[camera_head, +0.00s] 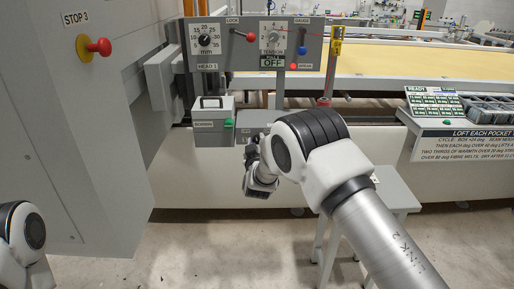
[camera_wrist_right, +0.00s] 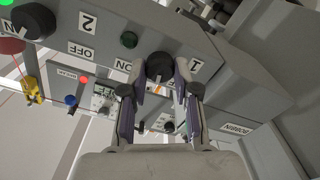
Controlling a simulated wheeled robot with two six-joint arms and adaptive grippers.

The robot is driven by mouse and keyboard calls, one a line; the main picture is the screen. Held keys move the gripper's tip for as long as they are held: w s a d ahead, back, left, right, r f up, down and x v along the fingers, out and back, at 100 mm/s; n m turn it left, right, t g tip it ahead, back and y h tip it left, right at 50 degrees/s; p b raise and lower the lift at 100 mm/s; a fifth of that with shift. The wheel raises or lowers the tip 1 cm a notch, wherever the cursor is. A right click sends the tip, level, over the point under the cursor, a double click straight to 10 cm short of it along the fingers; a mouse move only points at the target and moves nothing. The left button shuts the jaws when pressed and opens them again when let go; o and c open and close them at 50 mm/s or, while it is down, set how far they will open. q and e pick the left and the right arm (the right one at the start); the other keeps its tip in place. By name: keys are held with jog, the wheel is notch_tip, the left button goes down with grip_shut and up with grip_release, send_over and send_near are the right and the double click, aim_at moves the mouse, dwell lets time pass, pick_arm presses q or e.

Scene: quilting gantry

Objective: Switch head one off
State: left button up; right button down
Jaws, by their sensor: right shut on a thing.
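A grey switch box, partly hidden behind my right arm in the head view (camera_head: 253,117), fills the top of the right wrist view (camera_wrist_right: 225,68). On it a black rotary knob (camera_wrist_right: 158,66) sits beside the label 1 (camera_wrist_right: 195,65), with an ON label (camera_wrist_right: 122,65) at its left. My right gripper (camera_wrist_right: 160,82) is shut on this knob, a finger on each side; the gripper also shows in the head view (camera_head: 261,182). The knob's pointer is not clear. A second black knob (camera_wrist_right: 33,22) stands near the labels 2 and OFF. My left gripper is out of view.
The HEAD 1 panel (camera_head: 255,55), with dials and levers, stands above. A grey lidded box (camera_head: 212,103) is at the left; a stool (camera_head: 395,190) stands at the right.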

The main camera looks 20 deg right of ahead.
jog(key=n+b, duration=0.1)
jog(key=n, duration=0.2)
jog(key=shift+r+n, duration=0.15)
jog(key=shift+n, duration=0.15)
dwell(0.3)
jog(key=c, duration=0.9)
grip_release()
jog(key=shift+w, duration=0.1)
jog(key=shift+o, duration=0.2)
jog(key=v, duration=1.2)
